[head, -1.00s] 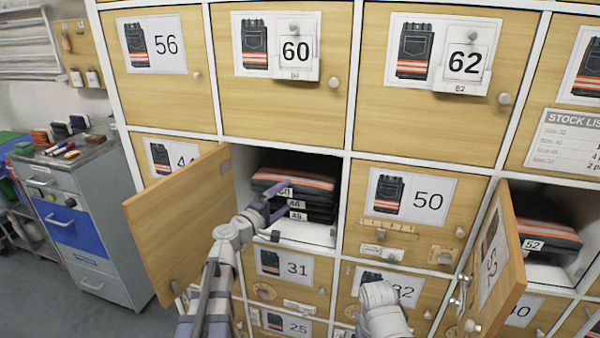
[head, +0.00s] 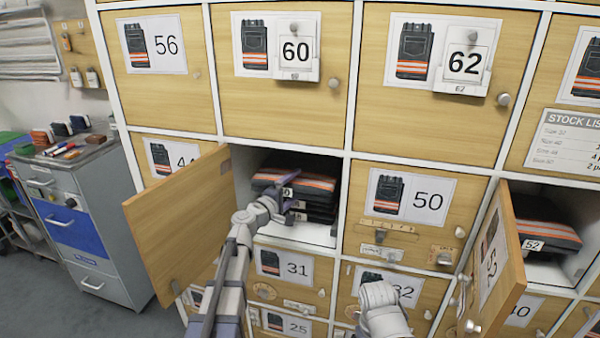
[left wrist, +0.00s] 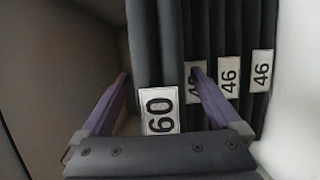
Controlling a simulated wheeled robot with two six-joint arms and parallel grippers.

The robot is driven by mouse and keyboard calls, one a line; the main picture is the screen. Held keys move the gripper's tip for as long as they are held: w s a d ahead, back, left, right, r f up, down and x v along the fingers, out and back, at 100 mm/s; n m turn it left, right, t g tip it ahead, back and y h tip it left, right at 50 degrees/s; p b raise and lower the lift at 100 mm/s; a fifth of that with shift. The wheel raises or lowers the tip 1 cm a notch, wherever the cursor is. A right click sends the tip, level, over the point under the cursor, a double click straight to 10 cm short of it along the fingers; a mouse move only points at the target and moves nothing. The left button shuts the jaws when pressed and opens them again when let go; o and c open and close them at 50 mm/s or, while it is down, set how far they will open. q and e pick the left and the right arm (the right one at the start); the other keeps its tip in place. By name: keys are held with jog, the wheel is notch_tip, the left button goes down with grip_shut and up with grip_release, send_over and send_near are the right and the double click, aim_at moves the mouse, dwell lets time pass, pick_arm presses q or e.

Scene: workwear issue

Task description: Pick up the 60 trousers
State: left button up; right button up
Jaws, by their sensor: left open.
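The 60 trousers (head: 312,181) are a folded dark pair with an orange stripe, on top of a stack in the open compartment below door 60. In the left wrist view their tag reads 60 (left wrist: 159,110). My left gripper (head: 284,198) is at the compartment's front. Its purple fingers (left wrist: 163,95) are open, one on each side of the 60 trousers' front edge. The right finger partly covers the closest 46 tag. Several trousers tagged 46 (left wrist: 229,75) lie beneath in the stack. My right gripper is not in view.
The compartment's open wooden door (head: 180,225) stands out to the left of my left arm. A compartment wall (left wrist: 292,90) is close on the right in the left wrist view. Another open compartment at right holds trousers tagged 52 (head: 533,246). The surrounding locker doors are shut.

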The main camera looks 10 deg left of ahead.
pick_arm(q)
jog(key=shift+w+d, duration=0.2)
jog(key=shift+w, duration=0.4)
jog(key=shift+c, duration=0.3)
grip_shut()
